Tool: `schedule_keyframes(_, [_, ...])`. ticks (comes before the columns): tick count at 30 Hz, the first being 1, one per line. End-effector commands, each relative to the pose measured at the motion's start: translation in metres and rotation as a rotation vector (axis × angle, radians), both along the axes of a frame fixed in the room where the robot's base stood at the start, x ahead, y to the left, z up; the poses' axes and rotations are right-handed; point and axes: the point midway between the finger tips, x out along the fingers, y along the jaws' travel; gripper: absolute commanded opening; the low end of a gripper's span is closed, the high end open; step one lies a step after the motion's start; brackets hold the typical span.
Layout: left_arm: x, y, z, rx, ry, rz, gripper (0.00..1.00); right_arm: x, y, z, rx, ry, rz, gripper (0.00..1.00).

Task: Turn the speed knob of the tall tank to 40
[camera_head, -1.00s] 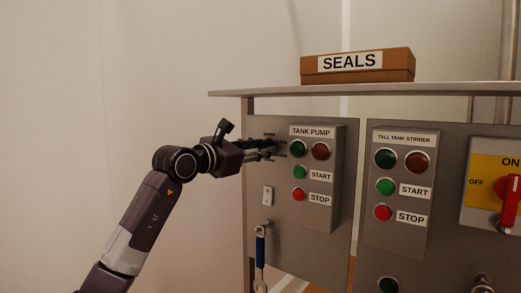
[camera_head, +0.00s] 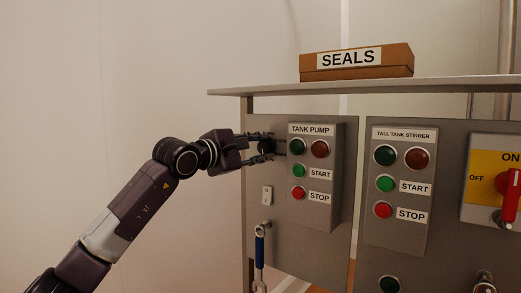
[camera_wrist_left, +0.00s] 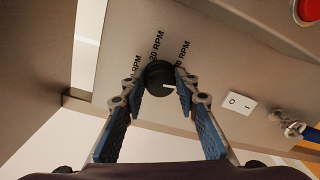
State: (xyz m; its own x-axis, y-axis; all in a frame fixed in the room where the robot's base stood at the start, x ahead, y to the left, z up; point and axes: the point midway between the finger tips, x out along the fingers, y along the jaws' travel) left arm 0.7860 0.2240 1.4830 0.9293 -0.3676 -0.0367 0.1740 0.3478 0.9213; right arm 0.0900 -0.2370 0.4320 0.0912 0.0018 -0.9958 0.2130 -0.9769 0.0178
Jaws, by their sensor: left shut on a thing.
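The speed knob (camera_wrist_left: 158,81) is black and round with a white pointer line, on the grey panel. It also shows in the head view (camera_head: 265,147), left of the tank pump box. My left gripper (camera_wrist_left: 161,72) is shut on the knob, one finger on each side in the wrist view. In the head view my left gripper (camera_head: 268,148) has its fingers above and below the knob. The white line points right in the wrist view, toward the right finger. A 20 RPM label (camera_wrist_left: 156,47) shows beyond the knob; the labels either side are partly hidden by the fingers. My right gripper is out of view.
The tank pump box (camera_head: 329,180) stands out just right of the knob. A white switch (camera_head: 267,195) and a blue-handled tool (camera_head: 260,247) are below. A shelf (camera_head: 440,86) with a SEALS box (camera_head: 397,60) is above. Free room lies left of the panel.

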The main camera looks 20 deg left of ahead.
Motion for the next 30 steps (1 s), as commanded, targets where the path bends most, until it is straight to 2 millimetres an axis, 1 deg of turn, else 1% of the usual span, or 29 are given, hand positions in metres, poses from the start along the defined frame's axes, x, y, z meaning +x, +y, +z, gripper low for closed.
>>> schedule_keyframes(3, [-0.0003,-0.0006,-0.0004,0.057,-0.021,-0.001,0.04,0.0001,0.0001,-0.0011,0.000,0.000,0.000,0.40])
schedule_keyframes(9, [-0.0003,-0.0007,-0.0008,0.119,-0.043,-0.001,0.04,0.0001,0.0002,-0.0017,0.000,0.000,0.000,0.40])
schedule_keyframes(26, [-0.0001,-0.0009,-0.0016,0.145,-0.050,-0.001,0.04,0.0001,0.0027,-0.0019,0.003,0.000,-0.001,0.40])
schedule_keyframes(27, [-0.0001,-0.0010,-0.0016,0.145,-0.050,-0.001,0.33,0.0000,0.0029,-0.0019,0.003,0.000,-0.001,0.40])
schedule_keyframes(30, [-0.0001,-0.0009,-0.0014,0.144,-0.050,-0.001,0.44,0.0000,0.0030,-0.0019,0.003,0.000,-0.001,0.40])
